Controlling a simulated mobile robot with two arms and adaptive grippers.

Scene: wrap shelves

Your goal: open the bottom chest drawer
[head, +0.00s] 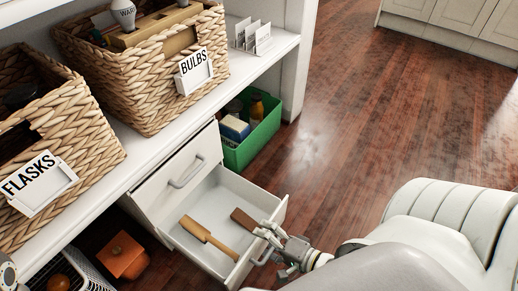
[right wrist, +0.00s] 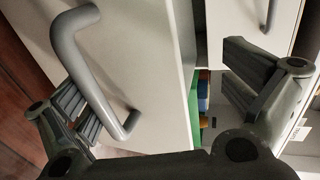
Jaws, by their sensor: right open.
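The white chest has a closed upper drawer (head: 178,182) with a grey handle. Below it, the bottom drawer (head: 215,200) stands pulled out, its inside showing. A wooden tool with a handle (head: 207,238) and a darker brown wooden piece (head: 243,219) lie in it. My right gripper (head: 272,246) is at the drawer's front, by its grey handle (head: 262,256). In the right wrist view the gripper (right wrist: 165,95) is open, with the handle (right wrist: 90,70) close to its left finger and overlapping it. Contact is unclear. My left gripper is not in view.
A shelf above holds wicker baskets labelled BULBS (head: 150,85) and FLASKS (head: 55,150). A green bin (head: 258,142) with bottles and boxes stands beyond the drawer. An orange-brown box (head: 122,256) sits at lower left. Wood floor (head: 350,130) to the right is clear.

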